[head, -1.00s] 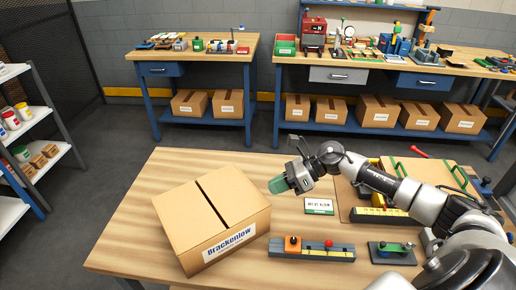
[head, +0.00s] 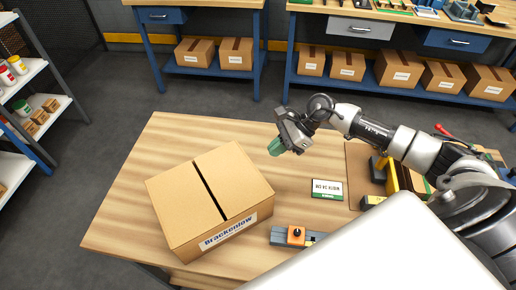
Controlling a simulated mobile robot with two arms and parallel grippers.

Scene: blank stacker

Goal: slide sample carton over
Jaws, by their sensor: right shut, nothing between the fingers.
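The sample carton (head: 188,202) is a brown cardboard box with a dark seam across its top and a "Brackenlow" label on its front side. It sits on the wooden table (head: 130,200), left of centre and turned at an angle. My right gripper (head: 276,147) has green fingertips and is shut with nothing in it. It is above the table, behind and to the right of the carton, and looks apart from it. My left gripper is not in view.
A small green and white card (head: 327,189) lies right of the carton. A grey fixture with an orange block (head: 296,236) is at front right, partly covered by a large white shape. Yellow and black equipment (head: 389,175) stands at right. Bare tabletop lies left of and behind the carton.

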